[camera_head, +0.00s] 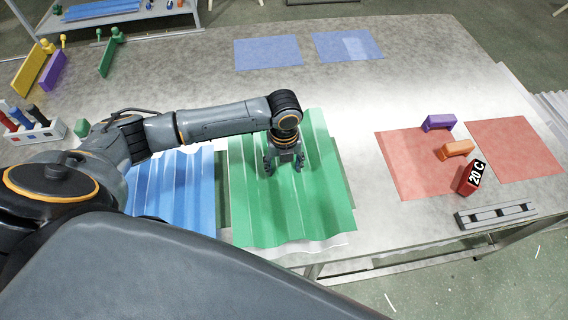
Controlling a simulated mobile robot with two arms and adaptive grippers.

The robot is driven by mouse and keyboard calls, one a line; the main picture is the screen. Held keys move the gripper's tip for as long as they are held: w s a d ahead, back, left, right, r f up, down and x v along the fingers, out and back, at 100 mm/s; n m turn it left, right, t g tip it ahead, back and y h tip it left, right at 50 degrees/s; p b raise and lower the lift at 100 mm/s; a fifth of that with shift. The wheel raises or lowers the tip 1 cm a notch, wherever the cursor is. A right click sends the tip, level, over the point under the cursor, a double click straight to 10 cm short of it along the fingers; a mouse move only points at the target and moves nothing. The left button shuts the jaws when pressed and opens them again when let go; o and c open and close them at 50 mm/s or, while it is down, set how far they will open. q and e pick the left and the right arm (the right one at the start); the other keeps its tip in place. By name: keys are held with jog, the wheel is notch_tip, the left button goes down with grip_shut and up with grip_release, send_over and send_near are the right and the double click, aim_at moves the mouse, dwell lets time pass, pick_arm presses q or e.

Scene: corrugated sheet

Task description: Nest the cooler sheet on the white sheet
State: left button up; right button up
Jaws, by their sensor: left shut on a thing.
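A green corrugated sheet (299,212) lies at the front middle of the table. A strip of a white sheet (328,244) shows along its front edge; the rest of it is hidden under the green one. I cannot tell whether their ridges seat fully. A blue corrugated sheet (196,190) lies to the left, partly hidden by my arm. My left gripper (284,168) points down at the upper middle of the green sheet and is shut on it. My right gripper is not in view.
Two red mats (520,150) lie at the right, with purple (439,122) and orange (456,149) blocks and a red "20 C" block (471,178). Two blue mats (268,53) lie at the back. The table middle is clear.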

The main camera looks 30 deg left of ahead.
pick_arm(q)
jog(key=shift+f+b, duration=2.5)
jog(key=shift+f, duration=2.3)
jog(key=o, duration=1.8)
jog(key=shift+o, duration=0.2)
notch_tip(320, 180, up, 12)
